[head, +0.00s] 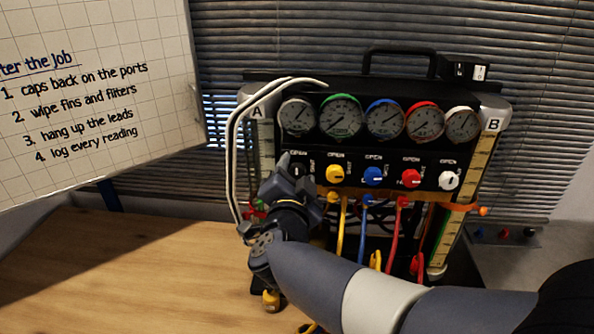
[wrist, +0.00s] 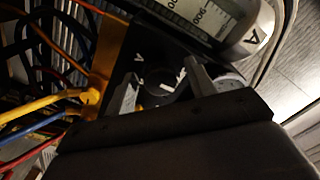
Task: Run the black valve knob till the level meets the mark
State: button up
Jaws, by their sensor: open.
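The black valve knob (head: 297,169) is at the left end of the row of knobs on the gauge panel. My gripper (head: 291,183) is in front of it and hides much of it. In the wrist view the knob (wrist: 158,80), with a white line on its face, shows between the two open fingers of my gripper (wrist: 163,88). I cannot tell whether either finger touches it. Column A (head: 264,145) stands at the panel's left, partly behind white hoses. Column B (head: 470,190) stands at the right with an orange pointer (head: 483,211). I cannot read either level.
Yellow (head: 335,174), blue (head: 373,176), red (head: 411,178) and white (head: 448,180) knobs continue the row. Several round gauges (head: 341,116) sit above. Coloured hoses (head: 392,238) hang below. The wooden table (head: 130,270) is clear at left. A whiteboard (head: 90,100) stands behind it.

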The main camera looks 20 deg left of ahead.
jog(key=shift+w, duration=0.1)
jog(key=shift+c, duration=0.5)
jog(key=c, duration=0.9)
jog(key=shift+o, duration=0.2)
jog(key=shift+m+b, duration=0.4)
jog(key=shift+b, duration=0.05)
jog(key=m+b, duration=0.2)
jog(key=b, duration=0.1)
jog(key=shift+f+m, duration=0.2)
jog(key=shift+m, duration=0.2)
jog(key=m+b, duration=0.4)
jog(key=m, duration=0.1)
jog(key=shift+b, duration=0.4)
jog(key=m+b, duration=0.3)
jog(key=m, duration=0.1)
jog(key=shift+m, duration=0.4)
jog(key=shift+r+m+b, duration=0.15)
jog(key=shift+m+b, duration=1.55)
jog(key=shift+m, duration=0.6)
